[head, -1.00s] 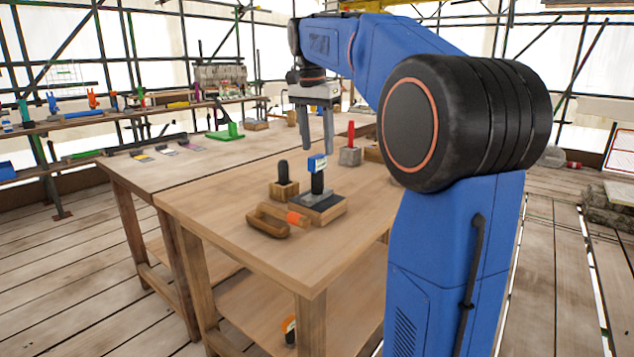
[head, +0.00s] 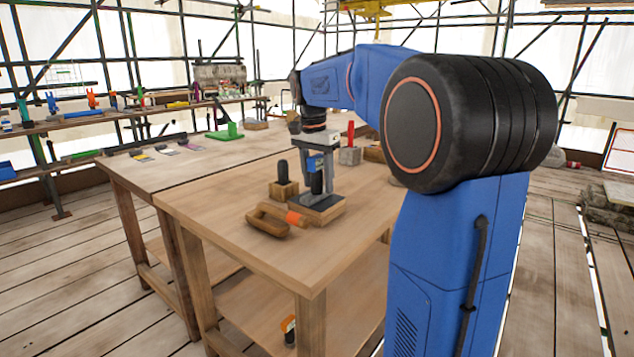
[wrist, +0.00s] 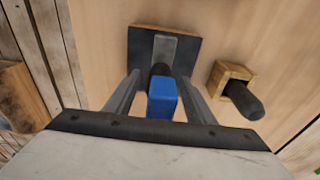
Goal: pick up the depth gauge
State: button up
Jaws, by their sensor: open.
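The depth gauge (head: 316,164) has a blue head on a dark upright stem. It stands on a dark pad on a wooden block (head: 318,214) at the near workbench. My gripper (head: 316,188) points down over it, with its fingers on either side of the gauge. In the wrist view, the blue head (wrist: 162,97) sits between the two open fingers, with gaps at its sides. The dark pad (wrist: 186,50) and a grey plate show beyond it. The gripper is open and holds nothing.
A wooden block with a black peg (head: 283,181) stands close to the left; it also shows in the wrist view (wrist: 243,98). A wooden hand tool (head: 268,221) lies in front. A red-handled block (head: 350,148) stands behind right.

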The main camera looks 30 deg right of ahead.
jog(key=shift+f, duration=0.1)
jog(key=shift+c, duration=0.3)
grip_shut()
